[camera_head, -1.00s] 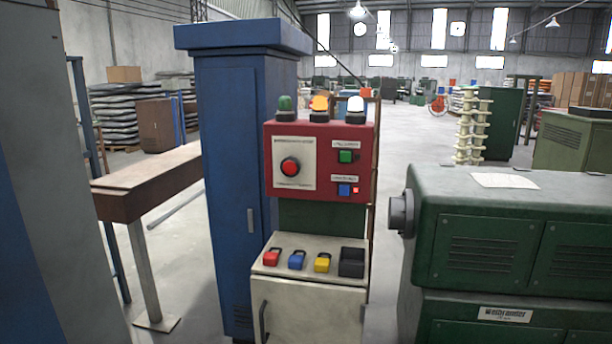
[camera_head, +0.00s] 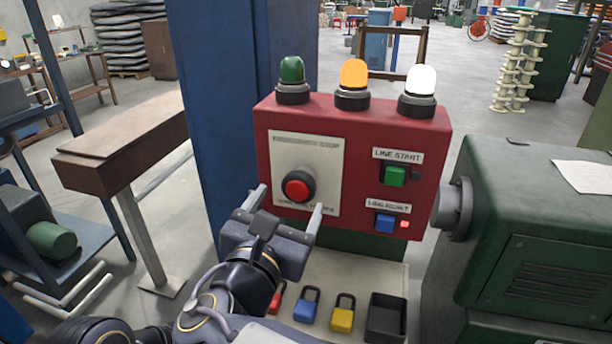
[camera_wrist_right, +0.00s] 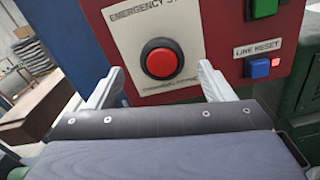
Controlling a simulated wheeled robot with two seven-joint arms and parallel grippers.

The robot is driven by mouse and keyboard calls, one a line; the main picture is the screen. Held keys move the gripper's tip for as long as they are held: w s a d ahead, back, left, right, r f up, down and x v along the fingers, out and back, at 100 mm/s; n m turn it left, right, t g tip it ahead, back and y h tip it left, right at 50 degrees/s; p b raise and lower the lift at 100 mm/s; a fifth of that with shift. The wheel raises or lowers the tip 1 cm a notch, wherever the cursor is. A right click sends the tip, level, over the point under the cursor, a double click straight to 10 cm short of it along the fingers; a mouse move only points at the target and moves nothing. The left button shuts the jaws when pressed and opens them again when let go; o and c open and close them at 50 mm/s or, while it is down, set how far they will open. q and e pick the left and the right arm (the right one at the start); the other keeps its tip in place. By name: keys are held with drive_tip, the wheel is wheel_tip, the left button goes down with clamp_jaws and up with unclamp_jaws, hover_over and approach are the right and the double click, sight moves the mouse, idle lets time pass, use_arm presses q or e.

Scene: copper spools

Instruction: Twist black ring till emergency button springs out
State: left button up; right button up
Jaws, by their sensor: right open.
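The red emergency button (camera_head: 297,189) with its black ring (camera_head: 309,183) sits on a pale plate on the front of the red control box (camera_head: 345,145). The button also shows in the right wrist view (camera_wrist_right: 162,62), with the black ring (camera_wrist_right: 162,42) around it. My right gripper (camera_head: 289,199) is open and empty, just in front of and slightly below the button. In the right wrist view its fingers (camera_wrist_right: 160,84) stand wide apart, one on each side of the button, not visibly touching the ring. My left gripper is not in view.
A green button (camera_head: 395,176) and a blue button (camera_head: 385,222) sit right of the plate. Padlocks, one blue (camera_head: 306,309) and one yellow (camera_head: 342,316), lie on the shelf below beside a black bin (camera_head: 386,318). A green machine (camera_head: 530,200) stands close at right.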

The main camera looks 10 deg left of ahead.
sight(297, 191)
drive_tip(key=w, duration=0.3)
drive_tip(key=w+p, duration=0.1)
drive_tip(key=w, duration=0.2)
drive_tip(key=shift+w+d, duration=0.2)
drive_tip(key=shift+w, duration=0.1)
drive_tip(key=shift+f, duration=0.1)
drive_tip(key=c, duration=1)
